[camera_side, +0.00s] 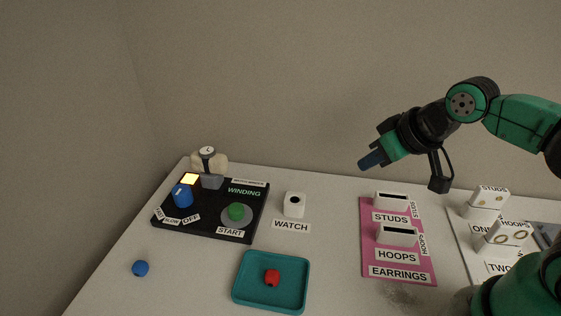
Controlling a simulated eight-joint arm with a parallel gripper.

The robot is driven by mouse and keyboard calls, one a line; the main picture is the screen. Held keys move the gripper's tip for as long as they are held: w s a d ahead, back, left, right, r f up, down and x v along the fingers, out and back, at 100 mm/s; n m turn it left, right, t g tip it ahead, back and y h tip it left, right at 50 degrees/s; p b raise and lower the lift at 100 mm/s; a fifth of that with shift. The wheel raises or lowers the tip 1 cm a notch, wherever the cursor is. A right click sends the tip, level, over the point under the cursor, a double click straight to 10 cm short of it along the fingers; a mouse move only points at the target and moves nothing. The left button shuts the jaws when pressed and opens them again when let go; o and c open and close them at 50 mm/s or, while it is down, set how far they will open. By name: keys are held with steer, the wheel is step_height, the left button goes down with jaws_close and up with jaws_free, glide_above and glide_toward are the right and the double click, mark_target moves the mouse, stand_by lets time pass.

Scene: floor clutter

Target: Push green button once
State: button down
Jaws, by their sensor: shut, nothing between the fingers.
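The green button (236,212) sits on a grey round base at the front right of a black winding panel (213,228), above the START label. A watch (208,160) on a pale cushion stands at the panel's back. My gripper (371,161) is shut and empty. It is in the air, well to the right of the green button and higher than the table, above the back of the pink board.
A white WATCH stand (294,205) is right of the panel. A teal tray (239,293) holds a red cube (272,278). A pink earrings board (369,254) has two white slotted holders. A blue ball (140,268) lies front left. Earring stands (490,197) are at right.

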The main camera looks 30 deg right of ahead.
steer(key=w+a+r+m+y, duration=0.2)
steer(key=w+a+m, duration=0.1)
steer(key=w+a, duration=0.5)
steer(key=m+t+y, duration=0.1)
steer(key=m, duration=0.1)
glide_above(238, 210)
steer(key=shift+f, duration=0.6)
steer(key=shift+f, duration=0.1)
steer(key=shift+f, duration=4.3)
steer(key=shift+f, duration=0.1)
steer(key=shift+f, duration=0.35)
